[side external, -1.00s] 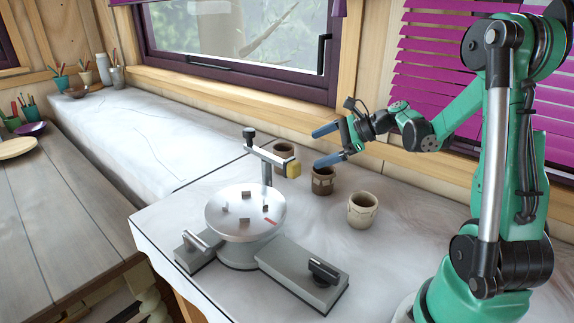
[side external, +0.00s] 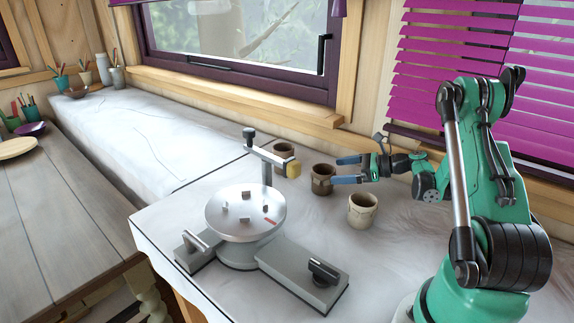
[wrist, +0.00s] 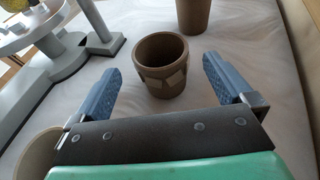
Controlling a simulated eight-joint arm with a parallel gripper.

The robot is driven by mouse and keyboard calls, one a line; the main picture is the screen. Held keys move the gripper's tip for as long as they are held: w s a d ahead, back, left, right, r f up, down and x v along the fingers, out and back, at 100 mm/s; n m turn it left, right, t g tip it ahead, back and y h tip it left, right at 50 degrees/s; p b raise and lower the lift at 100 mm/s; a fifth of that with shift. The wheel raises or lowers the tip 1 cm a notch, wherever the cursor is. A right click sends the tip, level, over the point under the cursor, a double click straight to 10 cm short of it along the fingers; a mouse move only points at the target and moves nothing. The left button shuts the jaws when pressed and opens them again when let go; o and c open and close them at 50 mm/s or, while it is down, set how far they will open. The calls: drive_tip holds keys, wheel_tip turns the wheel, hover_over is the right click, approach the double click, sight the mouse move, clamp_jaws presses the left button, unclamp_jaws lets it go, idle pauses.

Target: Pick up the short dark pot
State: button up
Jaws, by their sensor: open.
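The short dark pot (side external: 321,182) is a brown, open-topped pot standing upright on the pale worktop. In the wrist view the pot (wrist: 160,72) sits ahead of my gripper, centred between the lines of its two fingers, with a band of patches around its side. My gripper (side external: 337,170) is open, its blue fingers reaching left at about the pot's height. The fingertips are close to the pot's near side. In the wrist view my gripper (wrist: 161,75) holds nothing. I cannot tell whether a finger touches the pot.
Another brown pot (side external: 282,152) stands behind, partly hidden by the turntable's arm; it also shows in the wrist view (wrist: 193,16). A cream pot (side external: 362,212) stands nearer the camera, close to my gripper. A metal turntable (side external: 245,212) stands left. The window wall is behind.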

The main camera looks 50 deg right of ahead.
sight(324, 171)
drive_tip(key=x, duration=0.5)
drive_tip(key=shift+c, duration=0.2)
drive_tip(key=c, duration=1.3)
